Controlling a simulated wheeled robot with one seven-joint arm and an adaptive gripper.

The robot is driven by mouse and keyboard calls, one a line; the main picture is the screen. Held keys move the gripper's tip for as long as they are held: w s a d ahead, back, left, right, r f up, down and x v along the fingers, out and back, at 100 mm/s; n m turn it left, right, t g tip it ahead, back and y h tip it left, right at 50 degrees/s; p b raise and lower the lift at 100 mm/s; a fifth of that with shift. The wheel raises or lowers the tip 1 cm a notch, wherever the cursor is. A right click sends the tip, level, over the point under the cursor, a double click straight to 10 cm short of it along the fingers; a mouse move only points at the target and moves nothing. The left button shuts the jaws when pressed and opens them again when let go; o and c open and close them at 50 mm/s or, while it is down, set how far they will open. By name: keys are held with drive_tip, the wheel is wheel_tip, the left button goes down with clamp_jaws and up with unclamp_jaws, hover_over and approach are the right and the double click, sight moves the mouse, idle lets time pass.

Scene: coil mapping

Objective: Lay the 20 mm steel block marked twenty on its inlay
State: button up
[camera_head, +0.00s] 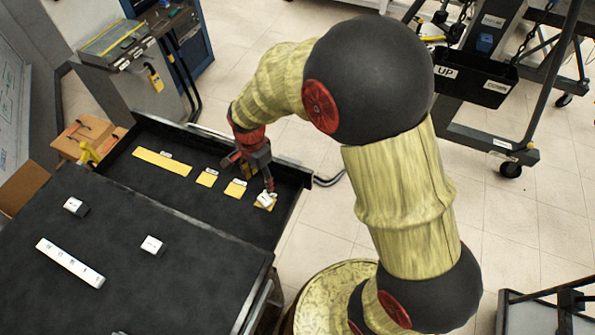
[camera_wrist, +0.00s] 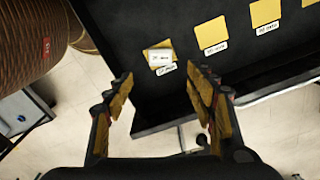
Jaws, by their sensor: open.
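A small steel block with a white top (camera_head: 265,199) sits on the yellow inlay at the right end of the dark tray; its print is too small to read for sure. In the wrist view the block (camera_wrist: 159,57) lies on its yellow inlay (camera_wrist: 148,49), slightly turned, with yellow showing around it and a label at its lower edge. My gripper (camera_head: 249,172) is just above and beside the block in the head view. In the wrist view my gripper (camera_wrist: 162,79) is open, its two fingers apart with nothing between them, and the block lies beyond the tips.
More yellow inlays (camera_head: 236,188), (camera_head: 207,178) and a long one (camera_head: 162,162) lie bare in the tray (camera_head: 125,160). On the dark table are two small blocks (camera_head: 75,206), (camera_head: 152,245) and a long white-topped bar (camera_head: 70,263). The tray has raised edges.

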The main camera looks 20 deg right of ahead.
drive_tip(key=s+d+r+n+t, duration=0.2)
drive_tip(key=s+d+r+n, duration=0.1)
drive_tip(key=s+r, duration=0.3)
drive_tip(key=s+d+r+n+t, duration=0.1)
drive_tip(key=s+d+r+n, duration=0.2)
drive_tip(key=r, duration=0.7)
drive_tip(key=s+d+r+n+t, duration=0.2)
drive_tip(key=s+d+r+n, duration=0.2)
drive_tip(key=s+r+n, duration=0.3)
drive_tip(key=s+r, duration=0.2)
drive_tip(key=s, duration=0.1)
drive_tip(key=shift+t, duration=0.3)
